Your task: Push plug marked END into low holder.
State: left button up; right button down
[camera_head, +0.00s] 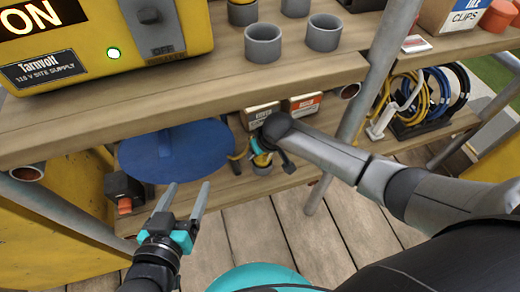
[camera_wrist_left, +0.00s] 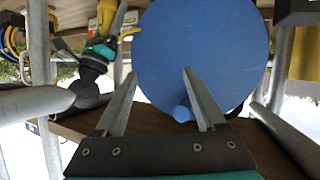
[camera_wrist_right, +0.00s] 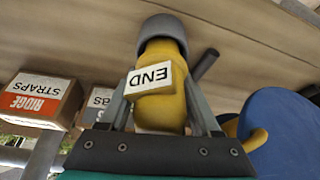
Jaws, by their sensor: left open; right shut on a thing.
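The yellow plug with a white END label (camera_wrist_right: 153,78) is between the fingers of my right gripper (camera_wrist_right: 158,88), which is shut on it. The plug's far end meets the mouth of the low grey holder (camera_wrist_right: 164,28); how deep it sits inside is hidden. In the head view the holder (camera_head: 262,169) stands on the lower shelf, with the plug (camera_head: 261,160) and my right gripper (camera_head: 268,150) above it. My left gripper (camera_head: 187,190) is open and empty, in front of the blue disc (camera_head: 190,150); the disc also shows in the left wrist view (camera_wrist_left: 215,50).
Boxes, one marked RIDGE STRAPS (camera_wrist_right: 42,98), stand close to the holder. The upper shelf (camera_head: 190,85) overhangs it and carries several grey cups (camera_head: 324,33) and a yellow power supply (camera_head: 110,40). A scaffold pole (camera_head: 372,85) and coiled cables (camera_head: 430,95) are to the right.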

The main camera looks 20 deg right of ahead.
jog(key=shift+s+f, duration=0.25)
jog(key=shift+f, duration=0.05)
jog(key=shift+p, duration=0.45)
jog(key=shift+f, duration=0.15)
jog(key=shift+s+p, duration=0.1)
jog(key=shift+p, duration=0.35)
dwell(0.3)
dwell(0.5)
jog(key=shift+r+p, duration=0.95)
jog(key=shift+p, duration=0.15)
jog(key=shift+w+r, duration=0.15)
jog(key=shift+w, duration=0.35)
jog(key=shift+r+p, duration=0.15)
jog(key=shift+p, duration=0.2)
